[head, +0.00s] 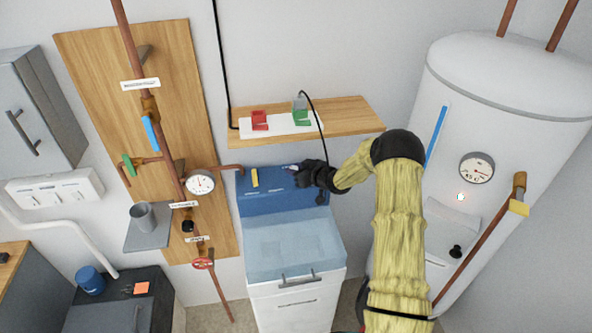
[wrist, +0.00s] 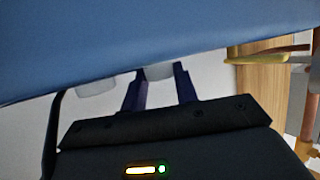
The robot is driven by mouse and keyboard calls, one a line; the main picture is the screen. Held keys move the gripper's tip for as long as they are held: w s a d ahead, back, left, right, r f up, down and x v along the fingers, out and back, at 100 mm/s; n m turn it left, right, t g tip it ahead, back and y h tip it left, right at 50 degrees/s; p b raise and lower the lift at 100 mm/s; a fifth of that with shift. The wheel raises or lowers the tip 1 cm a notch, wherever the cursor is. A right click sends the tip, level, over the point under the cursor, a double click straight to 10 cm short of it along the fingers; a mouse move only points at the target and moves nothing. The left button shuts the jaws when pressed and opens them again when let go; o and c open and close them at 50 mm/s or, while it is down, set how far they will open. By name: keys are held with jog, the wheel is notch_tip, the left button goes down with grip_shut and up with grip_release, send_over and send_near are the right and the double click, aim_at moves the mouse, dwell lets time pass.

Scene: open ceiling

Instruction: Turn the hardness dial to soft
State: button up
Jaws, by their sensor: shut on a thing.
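The blue control panel (head: 269,185) sits at the back of a white cabinet with a pale blue lid. My gripper (head: 296,171) is at the right part of this panel and hides what is directly behind it. In the wrist view, the two dark fingers of my gripper (wrist: 161,82) are on either side of a pale round knob, the hardness dial (wrist: 157,72), and are shut on it. The blue panel (wrist: 140,40) fills the top of that view. The dial's marks and setting cannot be read.
A yellow piece (head: 254,177) stands on the panel to the left of my gripper. A wooden shelf (head: 350,115) with a red and a green plug is above. Pipes with a gauge (head: 200,183) are at left. A white tank (head: 510,100) is at right.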

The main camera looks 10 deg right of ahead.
jog(key=shift+r+n+y, duration=0.15)
jog(key=shift+n+y, duration=0.15)
jog(key=shift+w+d+n+g+y+p, duration=0.1)
jog(key=shift+d+n+g+y+p, duration=0.05)
jog(key=shift+n+g+y+p, duration=0.4)
jog(key=shift+n+g+y, duration=0.45)
jog(key=shift+n, duration=0.1)
jog(key=o, duration=1)
jog(key=shift+c, duration=0.2)
jog(key=shift+d, duration=0.1)
